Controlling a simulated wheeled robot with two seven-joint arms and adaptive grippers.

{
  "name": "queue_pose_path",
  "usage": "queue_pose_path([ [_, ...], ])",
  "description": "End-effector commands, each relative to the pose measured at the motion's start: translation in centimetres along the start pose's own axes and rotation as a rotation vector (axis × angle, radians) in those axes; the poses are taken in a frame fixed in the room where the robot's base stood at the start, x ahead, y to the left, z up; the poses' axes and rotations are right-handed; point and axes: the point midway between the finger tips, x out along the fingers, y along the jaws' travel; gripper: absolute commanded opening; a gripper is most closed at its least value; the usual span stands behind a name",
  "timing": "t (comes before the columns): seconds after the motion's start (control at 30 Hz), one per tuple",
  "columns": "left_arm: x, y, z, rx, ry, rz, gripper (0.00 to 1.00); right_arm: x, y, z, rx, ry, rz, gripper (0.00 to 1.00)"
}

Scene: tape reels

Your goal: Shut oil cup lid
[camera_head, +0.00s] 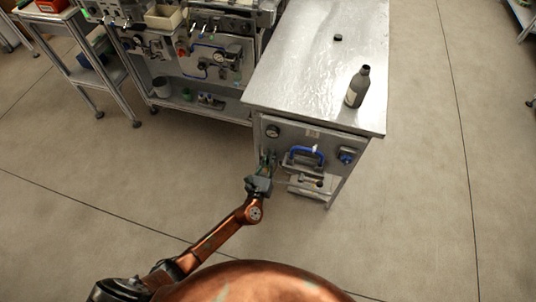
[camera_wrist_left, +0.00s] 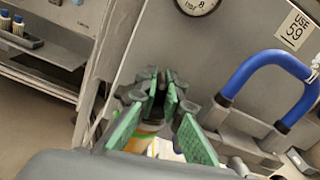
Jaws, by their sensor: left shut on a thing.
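My left gripper (camera_head: 265,163) is at the front left of the metal cabinet, below its gauge. In the left wrist view my left gripper (camera_wrist_left: 160,92) has its green-padded fingers closed at the tips around a small dark part, which looks like the oil cup lid. The oil cup (camera_wrist_left: 148,133), with an amber band and a pale part, shows between the fingers. The fingers hide much of the cup and lid, so I cannot tell the lid's exact angle. My right gripper is not in view.
A blue handle (camera_head: 305,152) sits on the cabinet front, right of the gripper, with a gauge (camera_head: 272,131) above. A dark bottle (camera_head: 358,86) and a small black cap (camera_head: 338,37) stand on the cabinet top (camera_head: 290,75). The floor in front is clear.

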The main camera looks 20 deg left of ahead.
Motion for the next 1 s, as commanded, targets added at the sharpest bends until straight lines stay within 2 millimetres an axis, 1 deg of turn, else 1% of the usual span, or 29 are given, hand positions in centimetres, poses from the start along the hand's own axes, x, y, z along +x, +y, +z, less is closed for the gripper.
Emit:
queue_pose_path([
  [0.2,-0.07,-0.22,-0.68,0.120,0.003,-0.001,0.00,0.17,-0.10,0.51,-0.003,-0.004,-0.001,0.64],
  [0.4,-0.06,-0.29,-0.95,0.179,0.003,-0.001,0.00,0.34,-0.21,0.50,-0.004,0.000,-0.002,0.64],
  [0.93,-0.08,-0.34,-1.12,0.201,0.004,-0.002,0.00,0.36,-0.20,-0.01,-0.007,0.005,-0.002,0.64],
  [0.97,-0.08,-0.34,-1.12,0.201,0.004,-0.002,0.09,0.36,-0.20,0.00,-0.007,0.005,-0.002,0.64],
  [1.0,-0.08,-0.34,-1.12,0.201,0.004,-0.002,0.12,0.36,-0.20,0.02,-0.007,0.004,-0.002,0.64],
])
